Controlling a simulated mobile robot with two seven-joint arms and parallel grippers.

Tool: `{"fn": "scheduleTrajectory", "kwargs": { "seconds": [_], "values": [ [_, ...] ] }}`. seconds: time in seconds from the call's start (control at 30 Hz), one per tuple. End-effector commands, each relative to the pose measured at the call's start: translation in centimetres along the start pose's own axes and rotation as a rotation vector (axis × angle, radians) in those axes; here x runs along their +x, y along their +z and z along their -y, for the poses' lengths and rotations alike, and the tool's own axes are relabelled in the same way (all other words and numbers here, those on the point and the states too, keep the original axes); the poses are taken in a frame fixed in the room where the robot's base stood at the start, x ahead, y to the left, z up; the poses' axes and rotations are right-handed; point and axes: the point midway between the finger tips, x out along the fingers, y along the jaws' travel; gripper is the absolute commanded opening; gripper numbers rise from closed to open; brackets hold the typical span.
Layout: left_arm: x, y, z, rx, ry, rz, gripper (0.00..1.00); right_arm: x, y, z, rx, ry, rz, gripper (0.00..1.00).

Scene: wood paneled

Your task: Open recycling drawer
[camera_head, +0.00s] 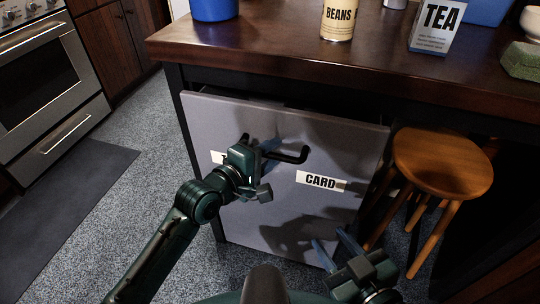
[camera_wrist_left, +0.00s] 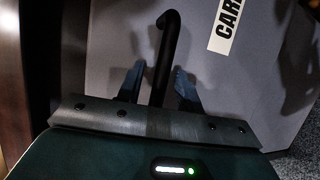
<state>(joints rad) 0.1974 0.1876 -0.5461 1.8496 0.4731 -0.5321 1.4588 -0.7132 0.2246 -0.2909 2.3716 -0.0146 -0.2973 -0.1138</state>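The recycling drawer (camera_head: 285,205) is a grey front under the wooden counter, with a "CARD" label (camera_head: 321,181) on its right and another label partly hidden by my left gripper. A dark gap shows along its top edge, so it appears slightly pulled out. Its black bar handle (camera_head: 291,155) is near the upper middle. My left gripper (camera_head: 268,146) is at the left part of the handle. In the left wrist view the handle (camera_wrist_left: 161,62) runs between the two fingers, with gaps visible on both sides. My right gripper (camera_head: 337,247) is open and empty, low in front of the drawer's right side.
A wooden stool (camera_head: 442,162) stands close to the drawer's right side. The counter (camera_head: 290,62) above holds a beans can (camera_head: 338,20), a tea box (camera_head: 434,27) and a green sponge (camera_head: 521,61). An oven (camera_head: 45,85) is at left. Floor between is clear, with a dark mat (camera_head: 65,195).

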Motion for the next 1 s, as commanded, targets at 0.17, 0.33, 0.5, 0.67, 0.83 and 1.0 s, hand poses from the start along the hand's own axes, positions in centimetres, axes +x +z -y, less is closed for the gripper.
{"fn": "scheduleTrajectory", "kwargs": {
  "seconds": [0.17, 0.33, 0.5, 0.67, 0.83, 1.0],
  "values": [
    [0.02, 0.02, -0.01, 0.000, 0.000, 0.000, 0.36, 0.00, -0.02, 0.00, 0.000, 0.000, -0.001, 0.36],
    [0.00, 0.01, 0.00, 0.000, 0.000, 0.000, 0.25, 0.00, -0.03, -0.01, 0.000, 0.000, -0.001, 0.36],
    [-0.01, 0.00, 0.01, -0.001, 0.000, 0.000, 0.12, 0.00, -0.03, -0.01, -0.001, 0.000, -0.001, 0.36],
    [-0.02, -0.01, 0.02, 0.000, 0.000, 0.000, 0.00, 0.00, -0.02, -0.02, -0.001, 0.000, -0.001, 0.36],
    [-0.02, -0.01, 0.03, 0.000, 0.000, 0.000, 0.00, 0.01, -0.02, -0.02, -0.001, 0.000, 0.000, 0.36],
    [-0.02, -0.01, 0.04, -0.001, -0.001, 0.000, 0.00, 0.00, -0.02, -0.02, -0.001, 0.000, 0.000, 0.36]
  ]
}}
